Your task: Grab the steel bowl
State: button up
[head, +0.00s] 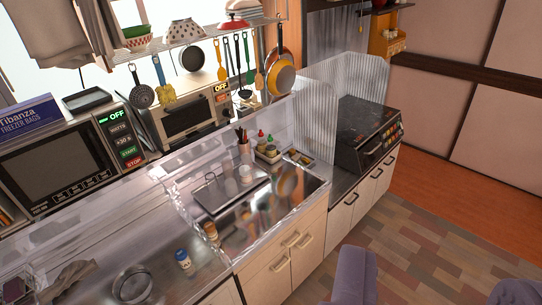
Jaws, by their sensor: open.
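No steel bowl can be made out for certain. A round, shiny steel shape (132,284) with a dark inside lies low on the left, in the metal sink area (75,235). I cannot tell whether it is a bowl or the sink's drain. A pale colander-like bowl with dark spots (183,31) sits on the hanging rack. A green and white bowl (137,37) is left of it. My gripper does not show in this view.
A steel counter holds a tray (232,187), bottles and a blue-capped jar (183,259). A microwave (62,172) and toaster oven (185,118) stand behind. Purple padded shapes (355,275) edge the bottom. Open floor lies right.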

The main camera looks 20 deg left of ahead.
aim_at(134, 283)
jog(key=i+j+u, duration=0.2)
jog(key=i+u, duration=0.75)
jog(key=i+j, duration=0.2)
jog(key=i, duration=0.15)
jog(key=i+j+u, duration=0.1)
jog(key=i, duration=0.25)
jog(key=j, duration=0.1)
